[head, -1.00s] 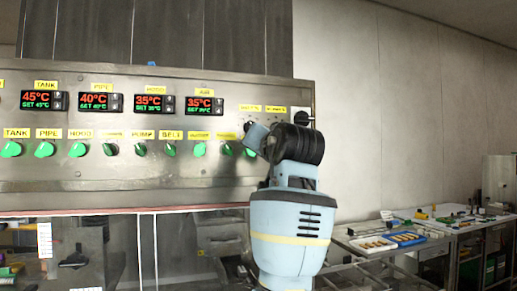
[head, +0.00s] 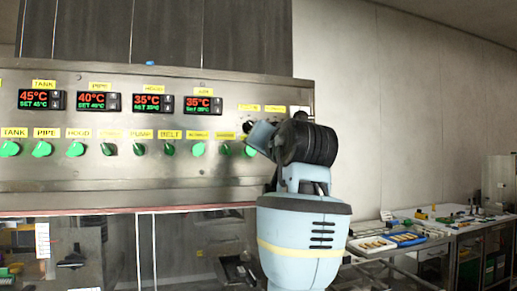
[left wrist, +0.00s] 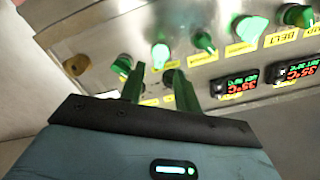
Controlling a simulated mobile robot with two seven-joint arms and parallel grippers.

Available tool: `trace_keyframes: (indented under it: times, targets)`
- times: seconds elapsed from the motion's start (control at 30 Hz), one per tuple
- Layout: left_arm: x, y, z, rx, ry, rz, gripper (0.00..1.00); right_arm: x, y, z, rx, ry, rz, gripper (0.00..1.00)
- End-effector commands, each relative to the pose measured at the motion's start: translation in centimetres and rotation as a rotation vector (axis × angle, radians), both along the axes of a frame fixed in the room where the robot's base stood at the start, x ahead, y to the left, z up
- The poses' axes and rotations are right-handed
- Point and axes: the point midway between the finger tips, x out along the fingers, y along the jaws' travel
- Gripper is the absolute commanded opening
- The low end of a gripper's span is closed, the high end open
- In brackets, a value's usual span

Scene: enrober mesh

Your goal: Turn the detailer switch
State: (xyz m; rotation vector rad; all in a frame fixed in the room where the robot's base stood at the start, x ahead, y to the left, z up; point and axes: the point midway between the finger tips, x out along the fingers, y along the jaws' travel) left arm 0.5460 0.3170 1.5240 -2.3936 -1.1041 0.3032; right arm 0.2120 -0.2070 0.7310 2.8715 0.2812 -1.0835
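The steel control panel (head: 100,185) carries a row of green rotary switches and a few dark knobs at its right end. The labels there are too small to read, so I cannot tell which is the detailer switch. My left gripper (left wrist: 156,78) is at this right end, its two fingers apart. In the left wrist view a dark knob (left wrist: 169,76) shows by the right finger, and a green switch (left wrist: 122,66) is close to the left fingertip. I cannot tell whether either is touched. In the head view a green switch (head: 250,152) is partly hidden by my arm. My right gripper is not in view.
Lit temperature displays (head: 203,105) sit above the switch row. A bench (head: 425,240) with trays and small parts stands at the right. A bare wall (head: 400,110) lies behind, right of the panel.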

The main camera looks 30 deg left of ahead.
Motion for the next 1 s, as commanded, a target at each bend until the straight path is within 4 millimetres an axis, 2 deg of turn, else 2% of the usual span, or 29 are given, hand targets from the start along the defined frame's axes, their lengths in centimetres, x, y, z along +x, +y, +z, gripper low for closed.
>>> trace_keyframes:
  times: [0.1, 0.3, 0.87, 1.0]
  targets:
    - [-1.2, -1.5, -0.1, -0.001, -0.001, -0.002, 0.33, -0.1, 0.0, -0.1, -0.001, 0.003, 0.0, 0.33]
    - [-2.5, -3.0, -0.1, 0.001, 0.002, 0.0, 0.33, -0.1, 0.0, -0.1, 0.001, 0.004, 0.0, 0.33]
    - [-2.8, -3.2, 0.0, 0.001, 0.0, 0.001, 0.33, -0.1, 0.0, -0.1, 0.001, 0.003, 0.0, 0.33]
    - [-1.8, -3.1, -1.5, 0.008, 0.016, -0.011, 0.33, -0.1, 0.1, -0.1, 0.001, 0.003, 0.0, 0.33]
